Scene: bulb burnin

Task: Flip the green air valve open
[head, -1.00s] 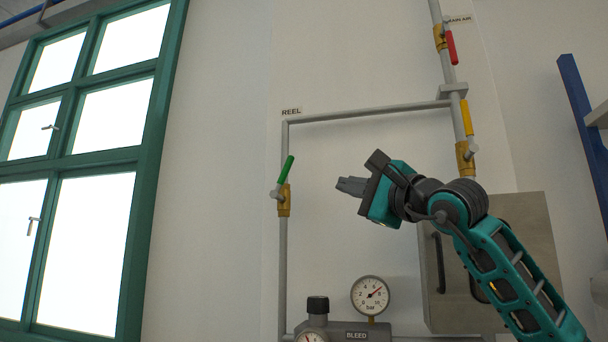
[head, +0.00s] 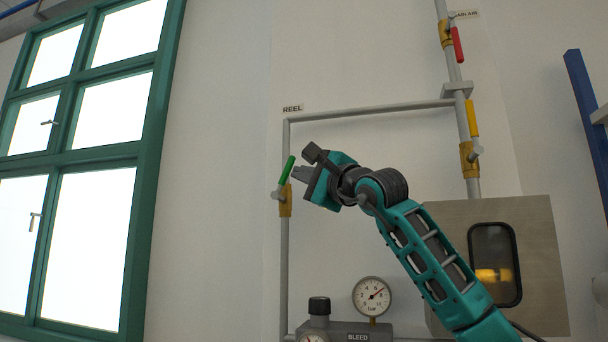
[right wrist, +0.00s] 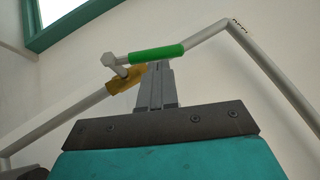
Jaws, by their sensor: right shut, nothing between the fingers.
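The green valve handle (head: 287,169) sits on a brass valve body (head: 285,203) on the vertical grey pipe under the REEL label. The handle tilts up and slightly right, at an angle to the pipe. My right gripper (head: 297,172) is shut and empty, its fingertips right beside the handle. In the right wrist view the green handle (right wrist: 157,54) crosses just beyond the tips of the shut fingers (right wrist: 158,68); I cannot tell if they touch. The brass body (right wrist: 126,79) shows to the left there. My left gripper is not in view.
A red-handled valve (head: 457,45) and a yellow-handled valve (head: 473,118) are on the right pipe. A pressure gauge (head: 372,296) and BLEED block (head: 345,331) are below. A metal box with a dark window (head: 546,240) is at right. A green-framed window (head: 160,130) is at left.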

